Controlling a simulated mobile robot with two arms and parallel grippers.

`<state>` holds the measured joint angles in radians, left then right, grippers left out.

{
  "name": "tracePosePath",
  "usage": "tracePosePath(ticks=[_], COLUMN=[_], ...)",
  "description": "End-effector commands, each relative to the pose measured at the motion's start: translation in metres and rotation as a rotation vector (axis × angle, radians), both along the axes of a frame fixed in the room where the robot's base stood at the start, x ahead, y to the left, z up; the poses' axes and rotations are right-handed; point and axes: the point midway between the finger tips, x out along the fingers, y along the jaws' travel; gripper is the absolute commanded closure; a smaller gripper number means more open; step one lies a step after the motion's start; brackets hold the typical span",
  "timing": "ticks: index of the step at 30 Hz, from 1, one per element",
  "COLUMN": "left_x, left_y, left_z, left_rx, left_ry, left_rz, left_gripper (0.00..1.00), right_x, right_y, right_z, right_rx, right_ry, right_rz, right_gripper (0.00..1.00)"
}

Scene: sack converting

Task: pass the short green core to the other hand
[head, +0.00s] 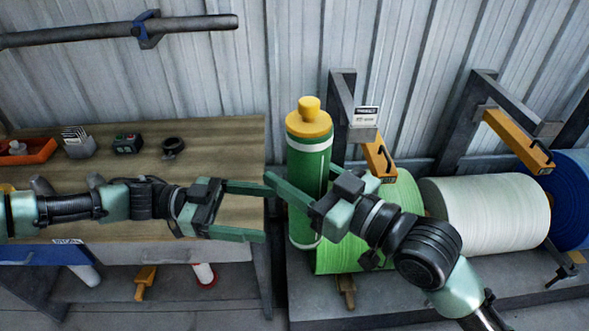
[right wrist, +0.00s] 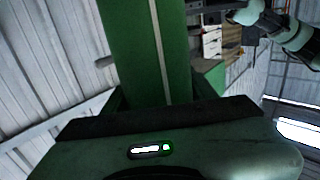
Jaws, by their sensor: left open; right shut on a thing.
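The short green core (head: 310,163) is an upright green cylinder with a yellow cap and knob on top and pale bands near both ends. In the right wrist view the green core (right wrist: 145,50) fills the space ahead of the palm. My left gripper (head: 258,211) is open and empty. Its fingers point right toward the core, a small gap short of its left side, around the core's middle and lower part.
A wooden workbench (head: 225,145) is at left, with an orange tray (head: 35,152) and small items at its back. Green (head: 400,195), white (head: 490,213) and blue rolls lie on a grey rack at right. A dark bar (head: 190,24) hangs on the corrugated wall.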

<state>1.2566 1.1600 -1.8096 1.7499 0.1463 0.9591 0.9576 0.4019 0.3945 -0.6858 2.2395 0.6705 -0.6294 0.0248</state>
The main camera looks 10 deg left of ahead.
Motion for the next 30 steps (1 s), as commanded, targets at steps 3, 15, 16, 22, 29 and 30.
tracePosePath(ticks=[3, 15, 16, 22, 29, 30], left_x=[0.0, 0.02, 0.023, 0.037, 0.032, 0.032], left_y=[0.018, 0.027, 0.026, 0.029, 0.036, 0.035], left_z=[0.0, -0.065, -0.079, -0.183, -0.286, -0.302], left_rx=[0.001, 0.083, 0.101, 0.235, 0.368, 0.387], left_ry=[-0.001, 0.101, 0.122, 0.275, 0.401, 0.411], left_rz=[0.003, 0.106, 0.128, 0.297, 0.463, 0.493], left_gripper=[0.18, 0.18, 0.18, 0.18, 0.18, 0.18], right_x=[0.0, 0.0, 0.0, 0.0, 0.0, 0.0], right_y=[0.0, 0.0, 0.0, 0.0, 0.0, 0.0], right_z=[0.002, 0.001, 0.001, 0.002, 0.002, 0.002], right_rx=[0.003, 0.003, 0.003, 0.003, 0.003, 0.003], right_ry=[-0.003, -0.003, -0.003, -0.003, -0.003, -0.003], right_rz=[0.0, 0.0, 0.0, 0.0, 0.0, 0.0], right_gripper=[1.0, 1.0, 1.0, 1.0, 1.0, 1.0])
